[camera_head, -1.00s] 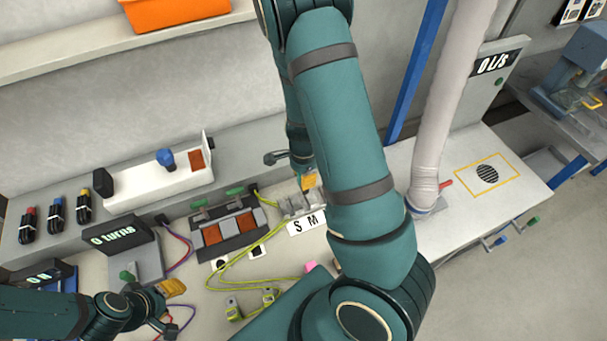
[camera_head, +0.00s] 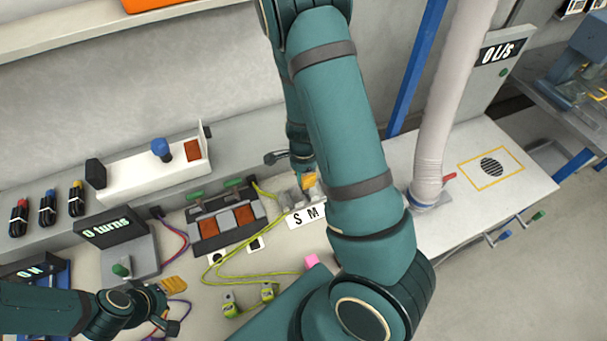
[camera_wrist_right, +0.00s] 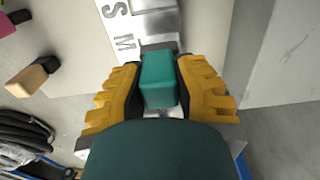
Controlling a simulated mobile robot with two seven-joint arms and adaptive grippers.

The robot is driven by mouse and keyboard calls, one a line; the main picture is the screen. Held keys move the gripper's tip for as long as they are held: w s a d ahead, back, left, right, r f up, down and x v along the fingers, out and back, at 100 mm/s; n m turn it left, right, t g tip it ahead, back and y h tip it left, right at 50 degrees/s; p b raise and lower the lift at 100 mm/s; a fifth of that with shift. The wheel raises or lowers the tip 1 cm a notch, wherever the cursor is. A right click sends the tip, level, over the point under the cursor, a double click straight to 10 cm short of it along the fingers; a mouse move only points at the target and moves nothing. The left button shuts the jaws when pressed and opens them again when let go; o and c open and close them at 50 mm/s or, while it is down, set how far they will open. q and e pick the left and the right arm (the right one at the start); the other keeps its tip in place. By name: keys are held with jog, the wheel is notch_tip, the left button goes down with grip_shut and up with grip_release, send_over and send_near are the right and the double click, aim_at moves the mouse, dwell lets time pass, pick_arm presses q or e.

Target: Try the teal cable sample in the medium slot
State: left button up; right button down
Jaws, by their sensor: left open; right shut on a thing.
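The teal cable sample (camera_wrist_right: 158,80) shows as a teal block in the right wrist view. My right gripper (camera_wrist_right: 158,68) is shut on it, with a yellow finger on each side. The metal slot gauge (camera_wrist_right: 158,22) lies just beyond the sample, its white label strip (camera_head: 300,217) reading S and M. The sample's far end is close to the gauge by the M; I cannot tell whether it is inside the slot. In the head view my right arm hides the sample and the gauge's right part. My left gripper (camera_head: 172,305) is open and empty at lower left.
A black fixture with brown pads (camera_head: 228,222) and yellow-green cables (camera_head: 262,274) lie left of the gauge. A pink block (camera_head: 311,261) is in front. The "0 turns" unit (camera_head: 112,232) stands near my left gripper. A grey hose (camera_head: 433,150) rises at right.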

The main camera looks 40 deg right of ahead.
pick_arm(q)
jog(key=shift+r+p, duration=0.4)
dwell(1.2)
jog(key=shift+f+b, duration=1.85)
jog(key=shift+b, duration=0.05)
pick_arm(e)
jog(key=shift+f, duration=2.3)
jog(key=c, duration=0.8)
grip_release()
jog(key=shift+o, duration=0.2)
jog(key=shift+r, duration=0.1)
notch_tip(320, 180, up, 12)
jog(key=shift+f, duration=0.1)
